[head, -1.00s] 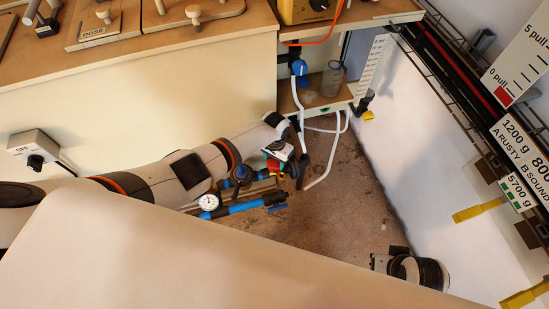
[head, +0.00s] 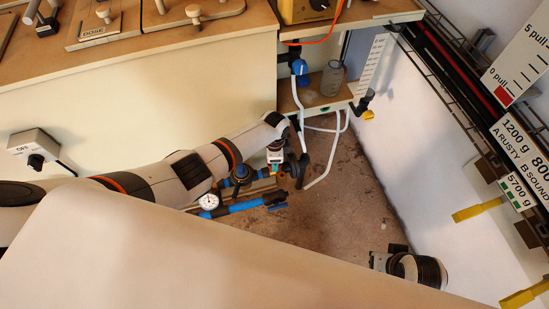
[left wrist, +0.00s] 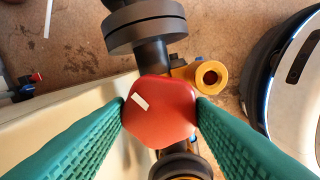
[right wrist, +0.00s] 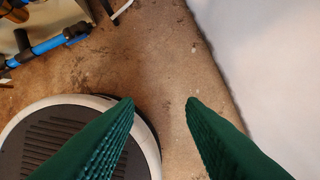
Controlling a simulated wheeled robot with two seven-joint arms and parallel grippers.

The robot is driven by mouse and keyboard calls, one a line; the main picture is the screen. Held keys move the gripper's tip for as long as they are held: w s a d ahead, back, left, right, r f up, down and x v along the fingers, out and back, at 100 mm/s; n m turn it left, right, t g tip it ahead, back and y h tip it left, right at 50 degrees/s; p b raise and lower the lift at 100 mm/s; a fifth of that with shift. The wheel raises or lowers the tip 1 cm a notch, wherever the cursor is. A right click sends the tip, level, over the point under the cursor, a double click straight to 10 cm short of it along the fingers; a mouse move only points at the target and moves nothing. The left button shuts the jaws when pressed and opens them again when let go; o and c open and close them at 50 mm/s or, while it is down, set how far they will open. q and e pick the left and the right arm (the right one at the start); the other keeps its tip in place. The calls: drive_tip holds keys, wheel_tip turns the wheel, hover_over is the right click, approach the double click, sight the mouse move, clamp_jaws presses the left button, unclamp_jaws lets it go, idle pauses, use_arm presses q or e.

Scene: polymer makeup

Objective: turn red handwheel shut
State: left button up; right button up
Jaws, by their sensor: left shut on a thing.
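The red handwheel (left wrist: 165,118), a rounded knob with a white mark, sits on dark pipework with flanges in the left wrist view. My left gripper (left wrist: 160,104) has its green fingers against opposite sides of the handwheel and is shut on it. In the head view my left gripper (head: 275,168) reaches down to the pipework near the floor, and the handwheel is hardly visible there. My right gripper (right wrist: 160,102) is open and empty above the floor. In the head view it is low on the right.
A yellow ring-shaped fitting (left wrist: 211,76) is close beside the handwheel. A blue pipe (head: 245,206) with a round gauge (head: 208,201) runs near my left gripper. White hoses (head: 325,165) hang behind. Brown floor (head: 320,220) lies open towards the white wall.

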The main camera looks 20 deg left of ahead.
use_arm(q)
drive_tip(key=shift+m, duration=3.1)
use_arm(e)
drive_tip(key=shift+v, duration=0.85)
drive_tip(key=shift+r, duration=0.25)
use_arm(q)
drive_tip(key=o, duration=0.9)
use_arm(e)
drive_tip(key=shift+d+f, duration=0.1)
drive_tip(key=shift+f, duration=0.05)
use_arm(q)
drive_tip(key=shift+o, duration=0.2)
